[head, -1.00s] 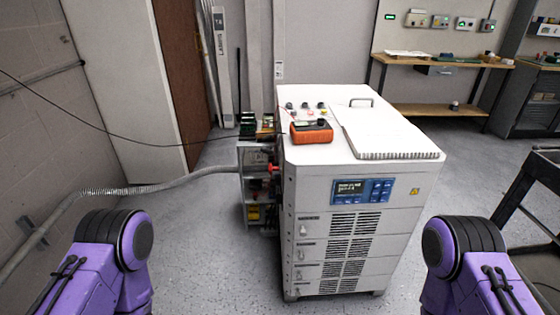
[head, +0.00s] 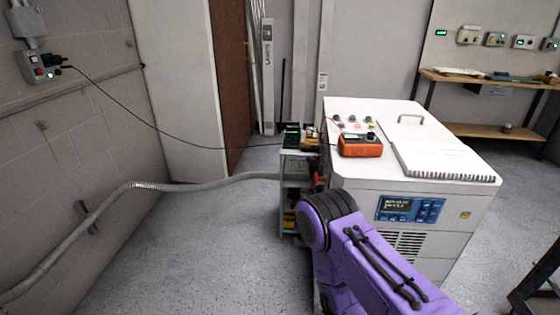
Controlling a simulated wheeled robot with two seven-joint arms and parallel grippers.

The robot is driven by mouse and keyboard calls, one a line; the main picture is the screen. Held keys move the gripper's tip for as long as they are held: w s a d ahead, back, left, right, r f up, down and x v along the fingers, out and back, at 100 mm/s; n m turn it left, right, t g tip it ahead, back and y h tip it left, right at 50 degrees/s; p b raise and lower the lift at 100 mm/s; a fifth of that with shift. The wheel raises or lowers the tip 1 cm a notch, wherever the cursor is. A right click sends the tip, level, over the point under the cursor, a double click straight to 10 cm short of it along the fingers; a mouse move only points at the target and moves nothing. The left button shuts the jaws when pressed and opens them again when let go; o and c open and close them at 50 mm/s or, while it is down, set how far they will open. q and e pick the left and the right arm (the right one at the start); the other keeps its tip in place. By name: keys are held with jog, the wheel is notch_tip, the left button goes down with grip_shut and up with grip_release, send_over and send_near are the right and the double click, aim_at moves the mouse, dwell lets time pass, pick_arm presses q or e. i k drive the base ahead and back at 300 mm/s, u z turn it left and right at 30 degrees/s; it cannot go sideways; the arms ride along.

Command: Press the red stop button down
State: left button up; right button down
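A small red part (head: 319,180) sticks out from the left side of the white cabinet (head: 360,178), partly behind my arm. A wall box (head: 40,66) at the upper left also carries a small red element. Both are too small for me to tell which is the stop button. A purple arm of mine, apparently the right, crosses in front of the cabinet, hiding part of its front. Neither gripper shows in the head view.
A black cable (head: 130,117) hangs from the wall box to the shelf unit. A grey conduit (head: 150,186) runs at the left.

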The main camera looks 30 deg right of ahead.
aim_at(316, 178)
jog(key=u, duration=0.05)
jog(key=i, duration=0.9)
jog(key=z, duration=1.7)
